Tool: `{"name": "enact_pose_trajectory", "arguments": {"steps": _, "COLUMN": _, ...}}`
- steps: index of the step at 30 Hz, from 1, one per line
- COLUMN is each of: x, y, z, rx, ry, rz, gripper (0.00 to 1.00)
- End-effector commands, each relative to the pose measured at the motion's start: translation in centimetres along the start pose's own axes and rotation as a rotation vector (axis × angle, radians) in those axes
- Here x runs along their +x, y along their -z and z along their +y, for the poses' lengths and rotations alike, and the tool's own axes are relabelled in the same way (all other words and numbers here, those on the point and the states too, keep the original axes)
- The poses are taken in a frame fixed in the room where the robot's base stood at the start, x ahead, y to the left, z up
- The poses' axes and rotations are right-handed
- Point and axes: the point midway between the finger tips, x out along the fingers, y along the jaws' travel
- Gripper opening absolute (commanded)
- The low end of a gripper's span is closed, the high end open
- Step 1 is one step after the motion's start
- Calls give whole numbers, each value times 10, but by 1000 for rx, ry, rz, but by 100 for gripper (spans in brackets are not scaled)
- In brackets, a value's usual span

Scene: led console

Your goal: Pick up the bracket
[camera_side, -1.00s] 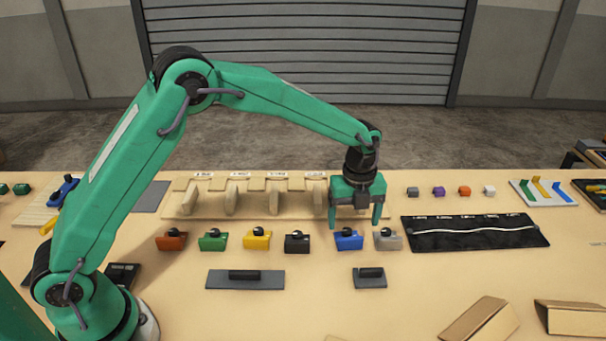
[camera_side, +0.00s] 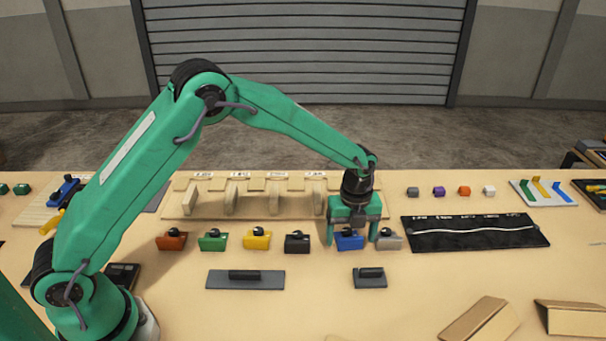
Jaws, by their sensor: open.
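My gripper (camera_side: 351,237) is open and low over the table, pointing down. Its two fingers stand on either side of a blue piece with a dark rounded top (camera_side: 349,243), whose upper part is partly hidden by the gripper. I cannot tell whether the fingers touch it. The blue piece belongs to a row with red (camera_side: 171,243), green (camera_side: 212,243), yellow (camera_side: 256,242), black (camera_side: 296,244) and grey (camera_side: 388,243) pieces of similar shape. Which of these is called the bracket is not shown.
The grey piece stands close to my right finger. A wooden rack with upright dividers (camera_side: 205,209) is behind the row. A black strip board (camera_side: 525,239) lies to the right, and dark plates (camera_side: 217,282) lie in front.

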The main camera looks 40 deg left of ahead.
Motion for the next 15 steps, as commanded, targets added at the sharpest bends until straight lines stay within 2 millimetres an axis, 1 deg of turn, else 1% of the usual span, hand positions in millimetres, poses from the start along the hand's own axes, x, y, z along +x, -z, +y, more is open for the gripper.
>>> {"name": "enact_pose_trajectory", "arguments": {"steps": 9, "x": 0, "y": 0, "z": 0, "rx": 0, "ry": 0, "rz": 0, "gripper": 80}}
{"name": "enact_pose_trajectory", "arguments": {"steps": 14, "x": 0, "y": 0, "z": 0, "rx": 0, "ry": 0, "rz": 0, "gripper": 49}}
{"name": "enact_pose_trajectory", "arguments": {"steps": 15, "x": 0, "y": 0, "z": 0, "rx": 0, "ry": 0, "rz": 0, "gripper": 41}}
